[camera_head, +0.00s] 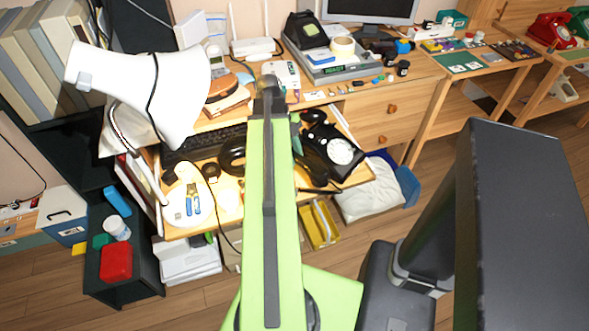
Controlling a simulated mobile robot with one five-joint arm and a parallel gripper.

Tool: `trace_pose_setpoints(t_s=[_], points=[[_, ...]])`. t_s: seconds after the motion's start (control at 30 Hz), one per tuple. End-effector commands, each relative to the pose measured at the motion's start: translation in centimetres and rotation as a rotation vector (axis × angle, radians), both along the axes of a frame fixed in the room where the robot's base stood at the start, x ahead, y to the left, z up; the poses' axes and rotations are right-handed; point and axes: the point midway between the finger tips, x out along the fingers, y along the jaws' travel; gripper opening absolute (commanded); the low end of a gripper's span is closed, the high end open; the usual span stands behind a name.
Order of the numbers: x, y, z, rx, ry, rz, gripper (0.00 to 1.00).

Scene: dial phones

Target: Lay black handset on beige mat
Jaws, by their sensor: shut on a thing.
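My arm reaches up the middle of the view, and the dark end of my gripper (269,88) shows at its far tip. The fingers are hidden behind the arm. A black curved piece, which looks like one end of the black handset (232,157), shows just left of the arm above the pull-out shelf. Its middle is hidden by the arm. The black dial phone (341,151) with a white dial sits right of the arm. A brightly lit pale patch on the shelf at left looks like the beige mat (229,194); its edges are unclear.
A white lamp (150,90) stands at left in front of binders. A black keyboard (200,143) lies at the back of the shelf. The desk behind holds a router (254,47), a tape roll (342,47) and small items.

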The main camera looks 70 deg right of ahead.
Motion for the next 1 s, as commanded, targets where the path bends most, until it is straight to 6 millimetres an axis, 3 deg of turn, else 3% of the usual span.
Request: trace_pose_setpoints(t_s=[0.27, 0.6, 0.63, 0.7, 0.8, 1.0], points=[[-0.1, -0.1, -3.9, -0.001, 0.0, -0.002, 0.0], [-0.1, -0.1, -3.8, 0.0, 0.0, -0.002, 0.0], [-0.1, -0.1, -3.8, 0.0, 0.0, -0.002, 0.3], [-0.1, -0.1, -3.7, 0.0, 0.0, -0.002, 0.39], [-0.1, -0.1, -3.7, 0.0, 0.0, -0.002, 0.51], [-0.2, -0.1, -3.7, 0.0, 0.0, -0.003, 0.51]])
